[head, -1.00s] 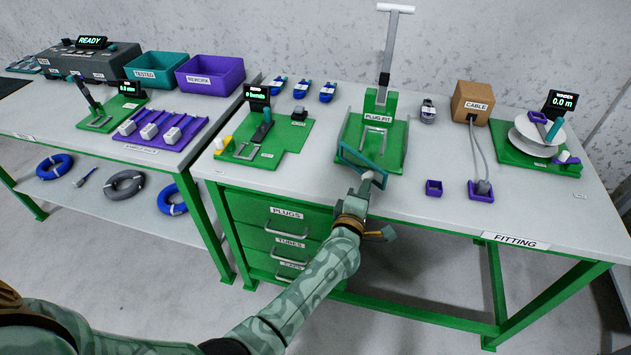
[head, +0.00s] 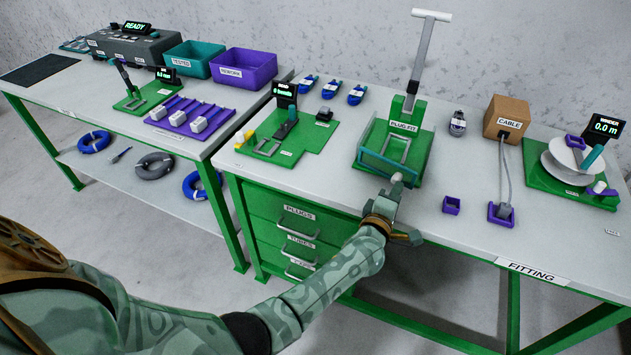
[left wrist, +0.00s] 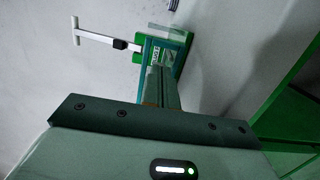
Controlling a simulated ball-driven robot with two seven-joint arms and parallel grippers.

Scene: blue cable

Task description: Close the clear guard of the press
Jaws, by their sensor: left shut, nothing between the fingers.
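The green press, labelled PLUG FIT (head: 404,127), stands on the fitting bench with its long grey lever (head: 420,55) raised and its T-handle at the top. Its clear guard (head: 388,168) has a teal frame and sits across the front of the press, low over the base. My left gripper (head: 397,179) is shut and empty, right at the guard's front right edge; I cannot tell whether it touches. The press also shows beyond my fingers in the left wrist view (left wrist: 180,38). My right gripper is out of view.
A small purple holder (head: 451,205) and a cable end in a purple block (head: 501,213) lie to the right of the press. A green fixture (head: 310,135) stands to the left. The bench's front edge runs below my left wrist.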

